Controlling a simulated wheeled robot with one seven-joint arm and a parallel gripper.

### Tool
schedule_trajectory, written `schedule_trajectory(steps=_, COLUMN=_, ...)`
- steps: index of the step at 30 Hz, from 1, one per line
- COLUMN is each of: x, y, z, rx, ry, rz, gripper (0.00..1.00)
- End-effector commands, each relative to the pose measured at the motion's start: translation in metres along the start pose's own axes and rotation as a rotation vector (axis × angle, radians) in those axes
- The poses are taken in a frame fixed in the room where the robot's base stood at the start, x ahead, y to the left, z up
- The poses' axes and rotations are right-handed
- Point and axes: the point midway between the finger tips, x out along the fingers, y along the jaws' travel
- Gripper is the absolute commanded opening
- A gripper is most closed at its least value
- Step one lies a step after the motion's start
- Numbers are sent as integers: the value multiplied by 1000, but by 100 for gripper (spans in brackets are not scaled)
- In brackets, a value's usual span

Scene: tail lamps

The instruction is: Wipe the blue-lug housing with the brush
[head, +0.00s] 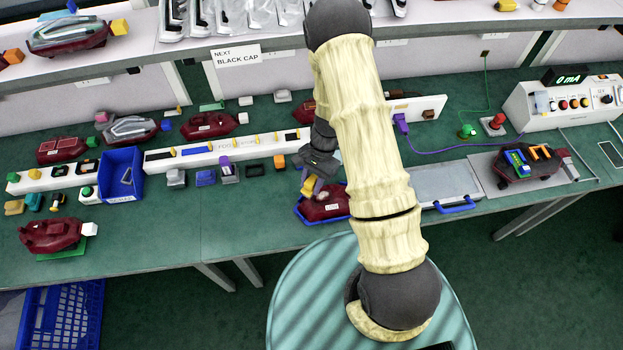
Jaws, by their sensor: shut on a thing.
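My gripper (314,172) is near the middle of the bench, pointing down and shut on a small tool, apparently the brush (308,186), with a yellowish part showing. The brush is just over a dark red housing (325,208); I cannot tell whether they touch. This housing sits in a shallow blue-rimmed tray (304,217) at the bench's front edge. My arm hides its right end, so I cannot see its lug colour. Another dark red housing (532,167) with blue and orange parts on top lies on a grey plate at the right.
A blue bin (121,177) and several small coloured blocks lie left of my gripper. A test box (565,105) stands at the back right. Bare bench (235,225) shows at front left.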

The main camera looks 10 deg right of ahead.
Motion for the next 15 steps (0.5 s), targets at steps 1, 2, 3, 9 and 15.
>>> schedule_trajectory(steps=1, x=8, y=0, z=-3, rx=0, ry=0, rz=0, gripper=12)
schedule_trajectory(steps=2, x=11, y=0, z=-4, rx=0, ry=0, rz=0, gripper=12)
schedule_trajectory(steps=3, x=14, y=0, z=-6, rx=0, ry=0, rz=0, gripper=12)
schedule_trajectory(steps=9, x=31, y=0, z=-13, rx=-1, ry=0, rz=1, gripper=12)
schedule_trajectory(steps=15, x=52, y=0, z=-22, rx=1, ry=0, rz=1, gripper=12)
